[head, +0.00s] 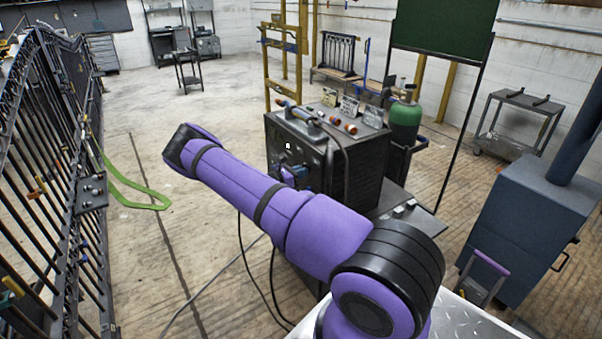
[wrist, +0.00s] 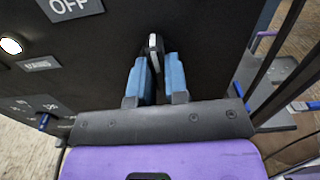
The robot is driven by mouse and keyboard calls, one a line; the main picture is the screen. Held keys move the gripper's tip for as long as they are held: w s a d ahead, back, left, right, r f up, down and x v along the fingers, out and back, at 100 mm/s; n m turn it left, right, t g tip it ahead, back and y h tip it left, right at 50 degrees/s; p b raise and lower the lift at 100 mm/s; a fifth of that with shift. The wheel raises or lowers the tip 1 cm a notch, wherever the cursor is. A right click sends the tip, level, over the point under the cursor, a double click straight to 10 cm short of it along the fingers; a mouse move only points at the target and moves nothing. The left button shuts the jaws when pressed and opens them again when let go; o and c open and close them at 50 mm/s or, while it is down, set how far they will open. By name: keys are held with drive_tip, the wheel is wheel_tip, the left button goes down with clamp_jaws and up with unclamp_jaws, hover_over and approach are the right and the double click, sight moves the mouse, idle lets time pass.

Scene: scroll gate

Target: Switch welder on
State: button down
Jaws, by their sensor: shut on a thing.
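The welder (head: 358,160) is a dark box with a side handle and several items on top. It stands past my purple arm in the head view. Its dark front panel (wrist: 205,40) fills much of the wrist view, with an OFF label (wrist: 70,6) at upper left and a lit white lamp (wrist: 11,46) at the left edge. A metal switch lever (wrist: 153,45) sticks out from the panel. My gripper (wrist: 157,75) has its blue fingers on either side of the lever, shut on it. In the head view my arm partly hides the gripper and lower panel.
A dark metal gate (head: 70,180) with clamps stands along the left. A green gas cylinder (head: 405,118) is behind the welder. A blue-grey stove-like box (head: 530,235) stands at right. Cables lie on the floor below my arm. The floor at back left is open.

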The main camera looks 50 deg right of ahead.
drive_tip(key=shift+w+m, duration=0.1)
drive_tip(key=shift+m, duration=4.1)
drive_tip(key=c, duration=1.1)
unclamp_jaws()
drive_tip(key=shift+a, duration=0.1)
drive_tip(key=v, duration=1)
drive_tip(key=shift+w+a, duration=0.15)
drive_tip(key=shift+a, duration=0.15)
